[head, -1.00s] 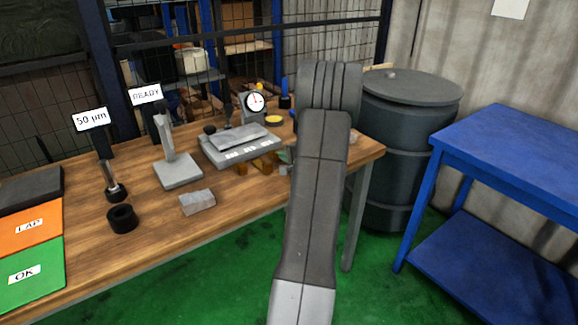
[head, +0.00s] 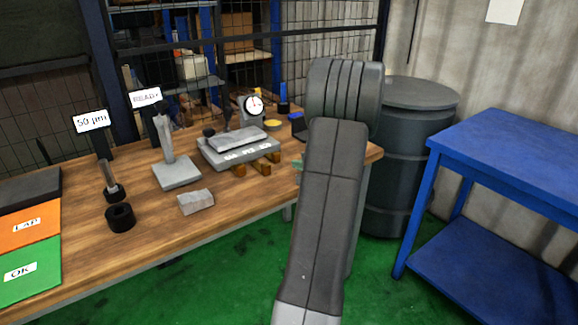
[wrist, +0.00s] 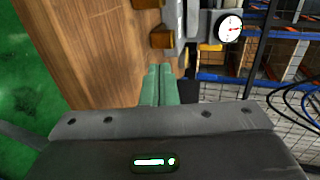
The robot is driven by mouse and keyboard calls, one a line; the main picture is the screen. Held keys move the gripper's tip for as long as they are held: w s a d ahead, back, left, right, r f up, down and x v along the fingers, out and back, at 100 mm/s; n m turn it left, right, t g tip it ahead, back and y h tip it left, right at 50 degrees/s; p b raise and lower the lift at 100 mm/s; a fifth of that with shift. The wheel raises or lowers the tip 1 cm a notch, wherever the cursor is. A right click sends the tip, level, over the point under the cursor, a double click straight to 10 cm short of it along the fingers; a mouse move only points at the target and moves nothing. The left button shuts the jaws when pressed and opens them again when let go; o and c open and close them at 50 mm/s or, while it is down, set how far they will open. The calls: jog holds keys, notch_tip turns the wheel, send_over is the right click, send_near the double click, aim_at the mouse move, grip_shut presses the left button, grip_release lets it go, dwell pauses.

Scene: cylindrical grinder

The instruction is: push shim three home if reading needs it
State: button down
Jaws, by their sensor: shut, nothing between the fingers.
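The grey fixture (head: 238,153) stands on the bench with labels on its front, too small to read. Three brass-brown shims stick out of its front: a left one (head: 240,170), a middle one (head: 258,167) and a right one (head: 272,157). The right shim is nearest my gripper and also shows in the wrist view (wrist: 162,38). A white dial gauge (head: 254,104) with a red needle stands behind the fixture; its value is unreadable. My gripper (wrist: 161,72) has its green fingers shut and empty, apart from the shims. In the head view my arm hides most of it.
A READY sign (head: 146,98) on a grey stand and a 50 µm sign (head: 91,121) are at left. A grey block (head: 196,202), a black ring (head: 121,217) and LAP and OK pads lie along the bench front. A dark drum (head: 405,150) and a blue table (head: 510,150) stand right.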

jog(key=v, duration=0.5)
